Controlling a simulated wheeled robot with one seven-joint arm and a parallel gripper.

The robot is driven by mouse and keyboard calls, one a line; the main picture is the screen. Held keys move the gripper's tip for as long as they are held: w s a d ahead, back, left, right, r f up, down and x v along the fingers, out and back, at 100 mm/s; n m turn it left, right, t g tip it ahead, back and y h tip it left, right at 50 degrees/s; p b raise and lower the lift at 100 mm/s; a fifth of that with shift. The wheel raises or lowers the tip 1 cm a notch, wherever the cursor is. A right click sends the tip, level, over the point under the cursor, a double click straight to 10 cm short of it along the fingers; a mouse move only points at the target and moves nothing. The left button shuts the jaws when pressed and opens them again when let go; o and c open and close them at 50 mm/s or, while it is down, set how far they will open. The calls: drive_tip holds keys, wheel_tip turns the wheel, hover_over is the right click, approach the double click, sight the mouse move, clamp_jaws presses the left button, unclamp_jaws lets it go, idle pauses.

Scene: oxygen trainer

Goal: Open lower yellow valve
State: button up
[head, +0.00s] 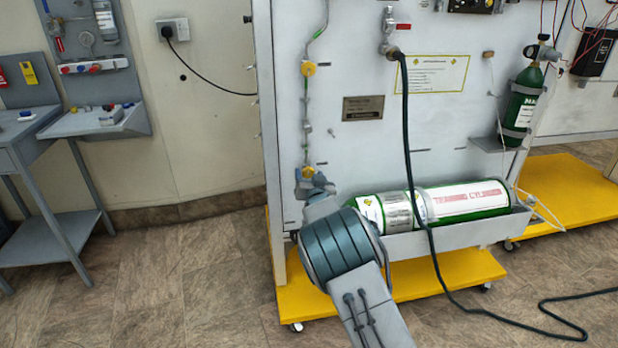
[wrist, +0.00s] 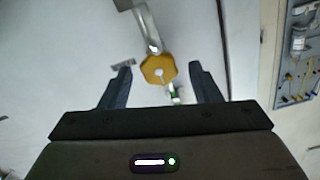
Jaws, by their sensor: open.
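The lower yellow valve (wrist: 158,69) shows in the wrist view as a yellow, scalloped handwheel on a metal pipe. My gripper (wrist: 158,75) is open, with one dark finger on each side of the handwheel and a visible gap to both. I cannot tell how deep the handwheel sits between the fingers. In the head view my gripper (head: 318,186) is at the lower end of the pipe on the white panel. The lower yellow valve (head: 308,172) shows only in part there, mostly hidden by my gripper. An upper yellow valve (head: 308,69) sits higher on the same pipe.
A green training cylinder (head: 470,202) lies in a grey trough right of my arm. A black hose (head: 408,130) hangs down the white panel (head: 365,180) and runs onto the floor. The yellow wheeled base (head: 440,275) sticks out below.

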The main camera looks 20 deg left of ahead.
drive_tip(key=shift+c, duration=0.4)
drive_tip(key=c, duration=0.9)
drive_tip(key=shift+a, duration=0.15)
drive_tip(key=shift+f+b, duration=0.1)
drive_tip(key=shift+b, duration=0.2)
drive_tip(key=n+b, duration=0.2)
drive_tip(key=n, duration=0.1)
drive_tip(key=shift+f+b, duration=0.15)
drive_tip(key=shift+b, duration=0.15)
drive_tip(key=n+b, duration=0.2)
drive_tip(key=n, duration=0.1)
drive_tip(key=shift+s+b, duration=0.1)
drive_tip(key=shift+b, duration=0.25)
drive_tip(key=shift+n+b, duration=0.95)
drive_tip(key=shift+n, duration=0.65)
